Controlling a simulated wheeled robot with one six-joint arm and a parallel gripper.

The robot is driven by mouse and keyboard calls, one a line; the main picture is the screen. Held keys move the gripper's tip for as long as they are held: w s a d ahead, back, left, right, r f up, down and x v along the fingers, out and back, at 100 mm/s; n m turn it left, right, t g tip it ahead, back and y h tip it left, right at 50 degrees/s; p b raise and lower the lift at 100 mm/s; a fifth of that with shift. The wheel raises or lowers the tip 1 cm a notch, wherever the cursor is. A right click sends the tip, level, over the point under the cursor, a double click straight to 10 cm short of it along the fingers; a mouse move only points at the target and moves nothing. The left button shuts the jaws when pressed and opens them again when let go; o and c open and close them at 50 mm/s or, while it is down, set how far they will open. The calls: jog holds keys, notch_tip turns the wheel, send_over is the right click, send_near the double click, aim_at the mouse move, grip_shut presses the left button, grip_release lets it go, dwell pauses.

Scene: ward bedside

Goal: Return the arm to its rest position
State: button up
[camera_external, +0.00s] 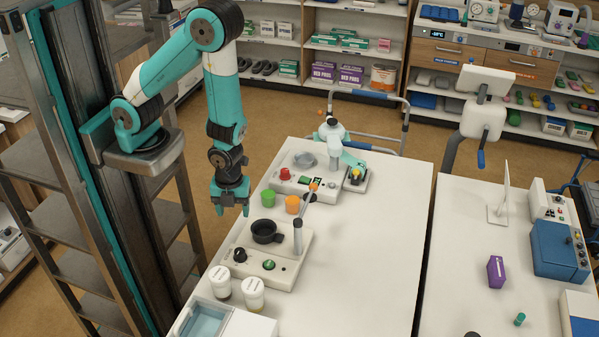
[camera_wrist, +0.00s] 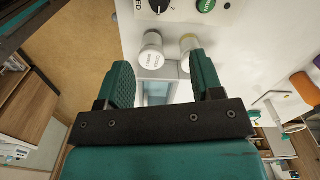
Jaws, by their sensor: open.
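My gripper (camera_external: 231,208) hangs pointing down at the left edge of the white table (camera_external: 380,240). It is above table height, left of the green cup (camera_external: 268,197). Its jaws are open with nothing between them. My arm is raised and bent, mounted on the column at the left. In the wrist view my gripper (camera_wrist: 165,85) shows two teal fingers spread apart. Beyond them are two white-lidded jars (camera_wrist: 151,50) and a pale blue tray (camera_wrist: 156,92).
An orange cup (camera_external: 292,204), a device with a black bowl (camera_external: 266,232), two lidded jars (camera_external: 252,294) and a tray (camera_external: 204,320) stand along the table's left side. The table's right half is clear. A second table (camera_external: 460,260) stands to the right.

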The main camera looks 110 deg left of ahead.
jog(key=w+a+r+n+y+b, duration=0.1)
jog(key=a+r+n+y+b, duration=0.3)
jog(key=a+n+b, duration=0.6)
jog(key=s+a+r+n+b, duration=0.6)
jog(key=s+n, duration=0.3)
jog(key=n, duration=0.3)
jog(key=shift+r, duration=0.55)
jog(key=shift+a, duration=0.1)
